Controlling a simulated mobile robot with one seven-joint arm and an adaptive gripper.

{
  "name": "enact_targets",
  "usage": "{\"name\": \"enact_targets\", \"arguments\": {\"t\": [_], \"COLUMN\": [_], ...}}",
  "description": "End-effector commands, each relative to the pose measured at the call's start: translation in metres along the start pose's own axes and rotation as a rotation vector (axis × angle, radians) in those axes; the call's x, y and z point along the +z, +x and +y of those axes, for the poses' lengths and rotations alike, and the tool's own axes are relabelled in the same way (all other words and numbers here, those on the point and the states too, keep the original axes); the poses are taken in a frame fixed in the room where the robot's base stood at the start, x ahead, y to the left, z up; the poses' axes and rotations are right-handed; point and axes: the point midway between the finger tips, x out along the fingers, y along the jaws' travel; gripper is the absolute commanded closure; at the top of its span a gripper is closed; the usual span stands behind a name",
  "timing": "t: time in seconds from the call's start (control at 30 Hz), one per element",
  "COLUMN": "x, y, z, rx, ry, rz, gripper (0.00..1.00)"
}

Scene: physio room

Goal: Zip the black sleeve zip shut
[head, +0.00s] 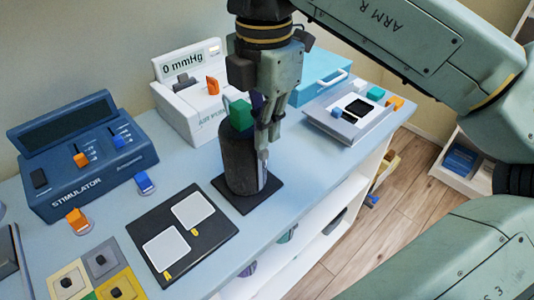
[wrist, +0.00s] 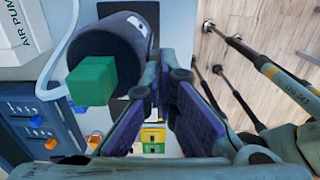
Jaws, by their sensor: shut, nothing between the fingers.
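The black sleeve (head: 241,165) is a dark upright cylinder on a black square base (head: 226,196). A green block (head: 240,114) sits at its top; the block (wrist: 92,80) and the sleeve (wrist: 108,42) also show in the wrist view. A pale strip, perhaps the zip (head: 262,174), runs down the sleeve's right front side. My gripper (head: 263,150) is shut and empty, pointing down at the sleeve's right front side, near the strip's upper end. In the wrist view my gripper (wrist: 165,68) is beside the sleeve. I cannot tell whether it touches. The zip's slider is not clear.
The air pump (head: 186,105) stands behind the sleeve. The blue stimulator (head: 80,160) is at the left. A black mat (head: 206,239) with two white pads lies in front. A grey device (head: 347,122) and a blue case (head: 318,75) stand right. The table's front edge is close.

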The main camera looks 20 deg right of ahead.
Motion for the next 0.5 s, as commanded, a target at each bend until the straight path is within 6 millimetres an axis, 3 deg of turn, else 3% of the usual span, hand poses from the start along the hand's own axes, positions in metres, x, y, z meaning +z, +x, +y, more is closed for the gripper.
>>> {"name": "enact_targets", "arguments": {"t": [0.5], "x": [0.000], "y": [0.017], "z": [0.000], "rx": [0.000], "ry": [0.000], "rz": [0.000], "gripper": [1.00]}}
